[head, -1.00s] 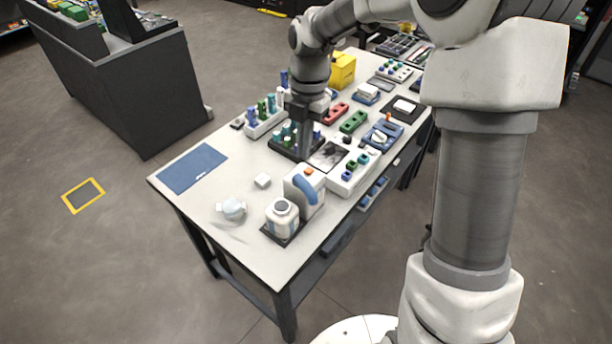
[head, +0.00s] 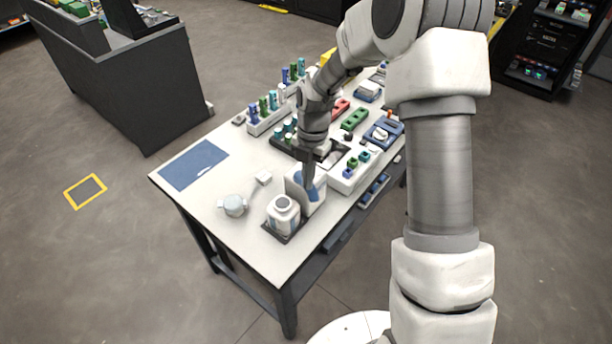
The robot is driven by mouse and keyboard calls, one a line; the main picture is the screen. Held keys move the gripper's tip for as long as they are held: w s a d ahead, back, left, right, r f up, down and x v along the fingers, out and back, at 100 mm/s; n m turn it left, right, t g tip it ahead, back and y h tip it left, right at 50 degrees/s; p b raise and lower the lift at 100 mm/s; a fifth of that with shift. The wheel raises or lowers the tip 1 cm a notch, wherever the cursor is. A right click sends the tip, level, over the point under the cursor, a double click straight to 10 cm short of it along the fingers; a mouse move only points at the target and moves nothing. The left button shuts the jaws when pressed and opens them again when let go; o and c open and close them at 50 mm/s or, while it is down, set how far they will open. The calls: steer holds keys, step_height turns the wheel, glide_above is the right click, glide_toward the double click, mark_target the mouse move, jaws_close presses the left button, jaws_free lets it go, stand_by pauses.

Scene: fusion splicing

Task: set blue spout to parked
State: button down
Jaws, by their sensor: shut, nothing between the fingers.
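The white dispenser box (head: 291,187) stands near the front right edge of the table. Its blue spout (head: 314,194) is on its face, partly hidden by my gripper. My gripper (head: 307,187) points down at the spout with its fingers together and holds nothing. Whether the fingers touch the spout I cannot tell. The spout's exact angle is hidden too.
A white jar (head: 283,210) stands on a dark pad just in front of the box. A white rack (head: 349,178) with coloured caps is close on the right. A blue mat (head: 193,165) lies at the far left.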

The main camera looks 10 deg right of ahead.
steer(key=shift+w+d+n, duration=0.2)
steer(key=shift+d+n, duration=0.25)
steer(key=shift+n, duration=0.55)
stand_by(0.9)
